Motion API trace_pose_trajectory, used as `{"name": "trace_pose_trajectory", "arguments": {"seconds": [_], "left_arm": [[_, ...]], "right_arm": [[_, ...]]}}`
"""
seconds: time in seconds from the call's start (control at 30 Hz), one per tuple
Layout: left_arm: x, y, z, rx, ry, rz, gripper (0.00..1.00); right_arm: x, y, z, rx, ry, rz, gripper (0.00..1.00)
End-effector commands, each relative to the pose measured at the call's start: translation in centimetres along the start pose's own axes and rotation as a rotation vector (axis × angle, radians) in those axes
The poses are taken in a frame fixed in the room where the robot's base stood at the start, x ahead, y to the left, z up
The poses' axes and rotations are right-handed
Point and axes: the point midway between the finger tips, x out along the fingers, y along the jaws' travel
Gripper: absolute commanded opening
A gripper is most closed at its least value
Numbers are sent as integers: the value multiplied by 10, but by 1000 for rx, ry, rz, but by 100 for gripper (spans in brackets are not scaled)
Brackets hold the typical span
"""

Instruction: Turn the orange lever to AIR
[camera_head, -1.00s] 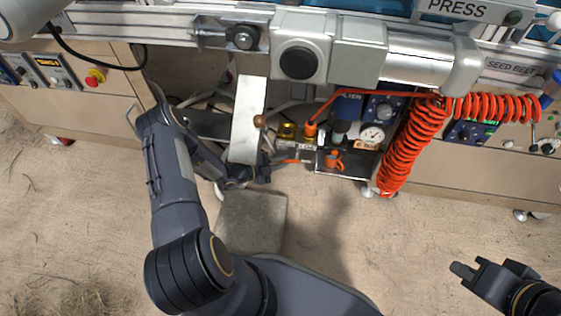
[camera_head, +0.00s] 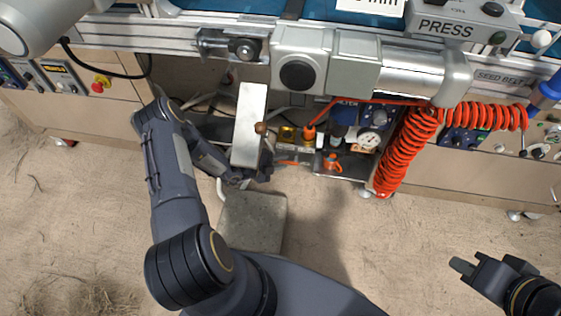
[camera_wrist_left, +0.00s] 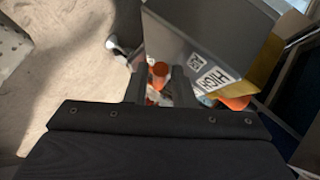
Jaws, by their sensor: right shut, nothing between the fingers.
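In the head view, a narrow orange piece (camera_head: 290,162) lies just right of my left gripper (camera_head: 264,172), under the machine's front. A second orange part (camera_head: 331,163) with a loop shape is further right. I cannot tell for sure which is the lever, and no AIR mark is readable. In the left wrist view, my left gripper (camera_wrist_left: 158,84) has its two fingers apart, with orange parts (camera_wrist_left: 159,72) seen in and beyond the gap. I cannot tell whether they touch. My right gripper (camera_head: 463,267) is shut and empty, low at the right, away from the machine.
A pale upright box (camera_head: 249,125) stands close above my left gripper; its side shows a HIGH label (camera_wrist_left: 216,79) in the left wrist view. A coiled orange hose (camera_head: 405,150) hangs at the right, near a round gauge (camera_head: 369,140). A grey slab (camera_head: 253,220) lies on the floor.

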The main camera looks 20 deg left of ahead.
Motion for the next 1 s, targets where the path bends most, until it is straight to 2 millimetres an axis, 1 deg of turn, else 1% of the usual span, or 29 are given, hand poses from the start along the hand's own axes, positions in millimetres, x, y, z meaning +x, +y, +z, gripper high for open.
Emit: {"name": "trace_pose_trajectory", "arguments": {"seconds": [0.23, 0.33, 0.47, 0.6, 0.7, 0.83, 1.0], "left_arm": [[0, 0, 0, -2, 0, 0, 22], [-6, -1, 0, -2, -1, 0, 22], [-25, -2, 0, -3, -3, -1, 22], [-50, -3, 0, -3, -4, 0, 22], [-64, -2, 0, -3, -2, 0, 22], [-76, -1, 0, -1, -1, 0, 22], [-79, 0, 0, -1, 0, 0, 22]], "right_arm": [[0, 0, 0, 0, 0, 0, 0], [-2, -1, -1, 0, 0, 0, 0], [-8, -4, -4, 0, 0, 0, 0], [-15, -7, -8, 0, 0, 0, 0], [-18, -8, -9, 0, 0, 0, 0], [-20, -9, -10, 0, 0, 0, 0], [-20, -9, -10, 0, 0, 0, 0]]}}
